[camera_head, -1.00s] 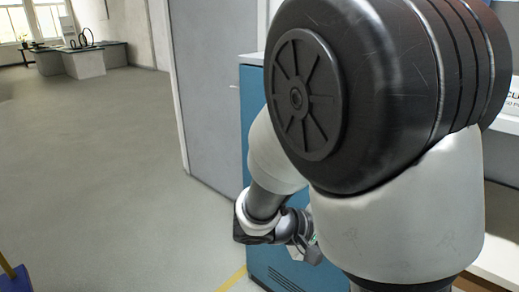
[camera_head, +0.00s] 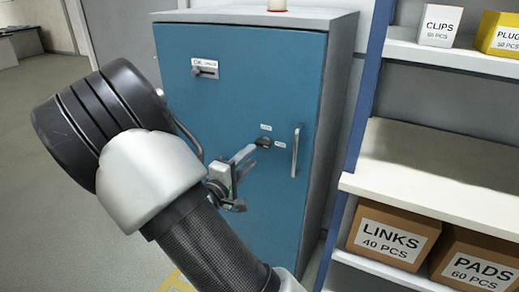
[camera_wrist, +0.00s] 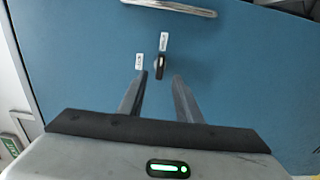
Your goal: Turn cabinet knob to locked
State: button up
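The blue cabinet (camera_head: 225,110) stands with its door shut. Its small dark knob (camera_head: 264,143) sits on the door left of the vertical handle (camera_head: 295,152), with one label above it and one to its right, too small to read. In the wrist view the knob (camera_wrist: 159,68) lies lengthwise in line with the label (camera_wrist: 164,41) nearer the handle; the other label (camera_wrist: 139,62) is to its left. My gripper (camera_wrist: 159,75) is open, its fingers spread on either side of the knob's line, apparently just short of it. In the head view my gripper (camera_head: 250,154) points at the knob.
Shelves on the right hold a LINKS box (camera_head: 388,238), a PADS box (camera_head: 475,265) and a CLIPS box (camera_head: 440,25). A small object (camera_head: 277,5) stands on the cabinet. Open floor lies to the left.

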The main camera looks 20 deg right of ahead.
aim_at(261, 145)
jog(key=x, duration=0.7)
jog(key=shift+w+d+b, duration=0.1)
jog(key=shift+d+b, duration=0.05)
jog(key=shift+b, duration=0.2)
grip_shut()
